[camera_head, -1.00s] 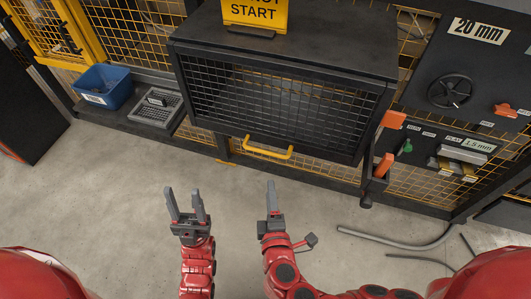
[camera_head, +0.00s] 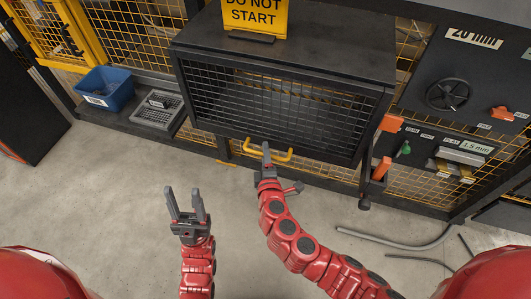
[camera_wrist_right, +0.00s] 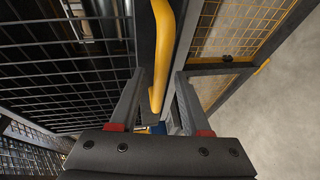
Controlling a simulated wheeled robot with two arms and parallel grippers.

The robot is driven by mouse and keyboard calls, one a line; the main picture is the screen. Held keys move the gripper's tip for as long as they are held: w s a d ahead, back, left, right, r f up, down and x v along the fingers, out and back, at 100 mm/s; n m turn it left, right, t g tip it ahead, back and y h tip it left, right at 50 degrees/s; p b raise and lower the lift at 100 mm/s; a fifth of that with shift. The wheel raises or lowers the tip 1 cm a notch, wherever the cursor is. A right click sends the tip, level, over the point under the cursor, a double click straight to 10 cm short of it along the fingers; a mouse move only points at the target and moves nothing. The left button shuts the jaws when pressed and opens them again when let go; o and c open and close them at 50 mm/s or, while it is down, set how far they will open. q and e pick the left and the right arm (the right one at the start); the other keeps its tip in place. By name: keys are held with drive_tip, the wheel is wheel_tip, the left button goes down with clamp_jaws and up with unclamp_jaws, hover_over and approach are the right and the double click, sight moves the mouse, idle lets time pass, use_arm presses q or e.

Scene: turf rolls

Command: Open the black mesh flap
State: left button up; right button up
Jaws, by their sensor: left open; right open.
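The black mesh flap (camera_head: 265,101) is the front of a dark box and looks closed. A yellow handle (camera_head: 285,156) sits at its lower edge. My right gripper (camera_head: 266,153) is at the handle, its fingers over it in the head view. In the right wrist view the open fingers (camera_wrist_right: 154,98) stand on either side of the yellow bar (camera_wrist_right: 161,60), not closed on it. The mesh (camera_wrist_right: 62,70) fills the left of that view. My left gripper (camera_head: 187,204) is open and empty over the floor, left of and below the flap.
A yellow sign (camera_head: 255,15) stands on top of the box. A blue bin (camera_head: 105,88) and a grey tray (camera_head: 157,110) lie on the shelf at left. An orange-handled lever (camera_head: 381,168) is right of the flap. The floor in front is mostly clear.

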clamp_jaws()
idle(0.3)
idle(1.2)
